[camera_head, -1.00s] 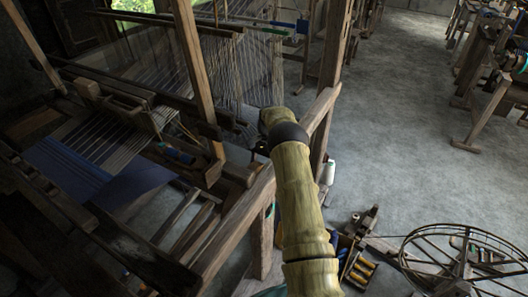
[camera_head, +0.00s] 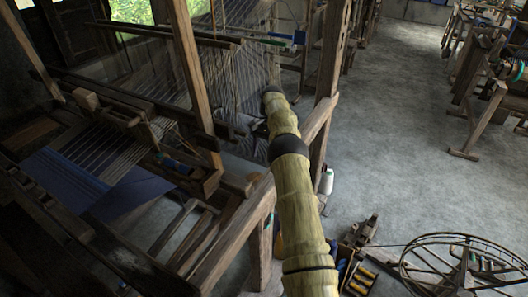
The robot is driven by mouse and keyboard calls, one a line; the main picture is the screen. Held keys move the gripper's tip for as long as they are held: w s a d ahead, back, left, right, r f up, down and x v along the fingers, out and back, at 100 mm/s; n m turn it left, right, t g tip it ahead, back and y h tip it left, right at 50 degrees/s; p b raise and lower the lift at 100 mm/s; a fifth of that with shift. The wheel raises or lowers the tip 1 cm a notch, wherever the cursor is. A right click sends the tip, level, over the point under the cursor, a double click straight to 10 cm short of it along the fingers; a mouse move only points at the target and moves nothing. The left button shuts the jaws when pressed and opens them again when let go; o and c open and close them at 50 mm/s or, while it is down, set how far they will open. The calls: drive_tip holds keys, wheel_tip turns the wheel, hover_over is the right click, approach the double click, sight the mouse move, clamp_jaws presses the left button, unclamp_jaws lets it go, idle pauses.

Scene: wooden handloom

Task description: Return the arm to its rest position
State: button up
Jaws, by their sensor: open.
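My arm, wrapped in a pale yellow-green cover with dark joint bands (camera_head: 289,145), rises from the bottom of the view. It reaches up and slightly left, over the right side rail of the wooden handloom (camera_head: 235,235). Its far section ends in front of the hanging warp threads (camera_head: 232,80). I cannot make out my gripper's fingers; the end of the arm hides them or they are lost against the dark loom. No held object shows.
Blue cloth (camera_head: 60,180) lies on the loom at left. A loom post (camera_head: 332,60) stands just right of the arm. A white bobbin (camera_head: 327,181), a box of spools (camera_head: 358,275) and a spinning wheel (camera_head: 465,262) are at lower right. Open floor (camera_head: 400,130) lies at right.

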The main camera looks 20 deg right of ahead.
idle(0.3)
wheel_tip(320, 180, up, 10)
drive_tip(key=p, duration=1)
